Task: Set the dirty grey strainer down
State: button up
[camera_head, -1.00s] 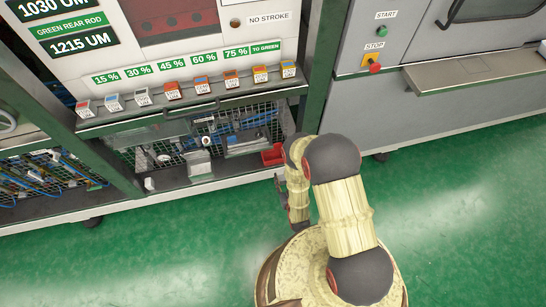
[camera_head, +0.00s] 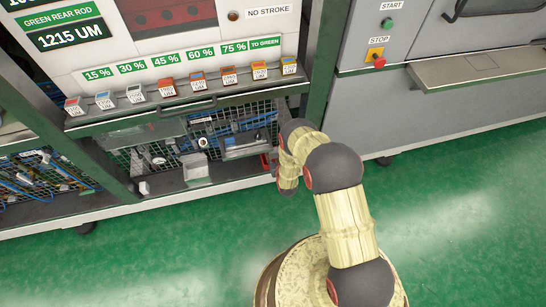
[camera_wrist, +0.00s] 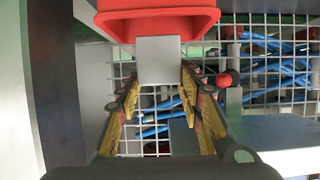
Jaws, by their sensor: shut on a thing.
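In the wrist view, my gripper (camera_wrist: 159,84) has its two yellow-lined fingers closed on a plain light-grey block-shaped piece (camera_wrist: 160,57), taken to be the grey strainer. Its far end overlaps the front of a red bin (camera_wrist: 160,20); whether they touch cannot be told. Any dirt or mesh on it does not show. In the head view, my arm reaches to the right end of the lower shelf (camera_head: 160,186), and my gripper and its load are mostly hidden there. The red bin (camera_head: 266,163) is partly hidden too.
A grey box-like item (camera_head: 196,172) stands on the shelf's front edge, with a small white piece (camera_head: 144,188) to its left. Wire mesh (camera_wrist: 285,95) with blue cables backs the shelf. Several labelled blocks line the ledge above. Green floor (camera_head: 460,210) is clear.

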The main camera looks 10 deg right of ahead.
aim_at(274, 157)
jog(key=shift+w+f+b, duration=0.15)
jog(key=shift+f+b, duration=0.2)
jog(key=shift+f, duration=0.5)
jog(key=f+b, duration=0.1)
jog(key=w+f+b, duration=0.1)
jog(key=f, duration=0.1)
jog(key=shift+s, duration=0.1)
jog(key=shift+f, duration=0.45)
jog(key=shift+f, duration=0.1)
jog(key=o, duration=1.2)
jog(key=shift+o, duration=0.2)
